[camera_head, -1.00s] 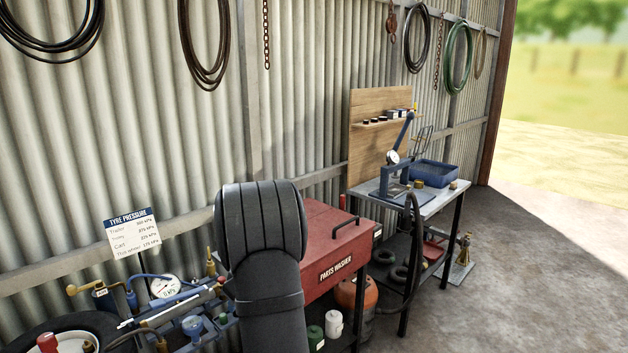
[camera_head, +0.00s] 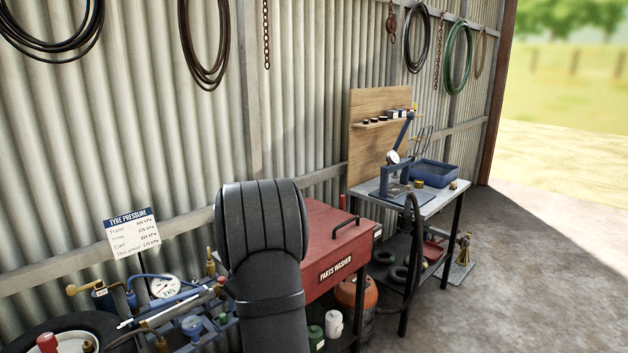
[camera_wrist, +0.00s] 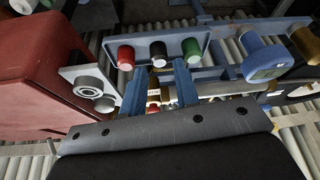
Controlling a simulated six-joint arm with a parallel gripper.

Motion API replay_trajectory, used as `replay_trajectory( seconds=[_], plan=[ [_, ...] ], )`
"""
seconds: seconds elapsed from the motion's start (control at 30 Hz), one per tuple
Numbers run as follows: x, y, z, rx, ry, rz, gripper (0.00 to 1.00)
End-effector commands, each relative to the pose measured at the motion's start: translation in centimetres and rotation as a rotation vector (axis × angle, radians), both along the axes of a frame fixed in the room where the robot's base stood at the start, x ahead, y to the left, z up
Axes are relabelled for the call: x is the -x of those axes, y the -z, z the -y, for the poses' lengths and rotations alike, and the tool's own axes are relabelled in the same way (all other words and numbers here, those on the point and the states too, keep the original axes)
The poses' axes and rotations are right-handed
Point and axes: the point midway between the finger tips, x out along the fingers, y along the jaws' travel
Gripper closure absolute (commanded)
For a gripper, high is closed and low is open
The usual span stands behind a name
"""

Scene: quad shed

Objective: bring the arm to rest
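My gripper (camera_wrist: 158,82) shows in the wrist view as two blue fingers standing apart, with nothing held between them. Red, black and green capped cylinders on a blue rail lie beyond the fingertips. In the head view my dark arm rises in the lower middle, in front of the bench gear and the red parts washer (camera_head: 333,243). The gripper is not visible in the head view.
A tyre pressure sign (camera_head: 132,232) and a round gauge (camera_head: 166,287) stand at the lower left among blue fittings and a tyre. A metal bench (camera_head: 437,203) with a blue tray (camera_head: 436,174) stands at right. Open concrete floor (camera_head: 520,270) lies at the far right.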

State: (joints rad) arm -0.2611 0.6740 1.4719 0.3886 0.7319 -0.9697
Motion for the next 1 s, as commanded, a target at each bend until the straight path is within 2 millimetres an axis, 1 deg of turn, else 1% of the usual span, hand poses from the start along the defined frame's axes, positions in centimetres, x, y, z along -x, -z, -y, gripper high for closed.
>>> replay_trajectory(
  seconds=[0.03,0.13,0.17,0.2,0.37,0.4,1.0],
  plan=[
    [-0.2,1.1,-0.4,0.001,-0.001,-0.003,0.72],
    [-0.5,2.9,-0.8,0.001,-0.001,-0.003,0.72],
    [-0.6,2.2,-0.8,0.0,-0.001,0.004,0.72],
    [-0.7,1.0,-0.8,-0.002,0.0,0.006,0.72],
    [-0.6,-2.2,-0.7,-0.001,0.0,0.004,0.72],
    [-0.4,-2.5,0.3,-0.001,0.003,0.003,0.72],
    [1.7,-8.7,10.5,-0.001,0.004,0.002,0.72]
  ],
)
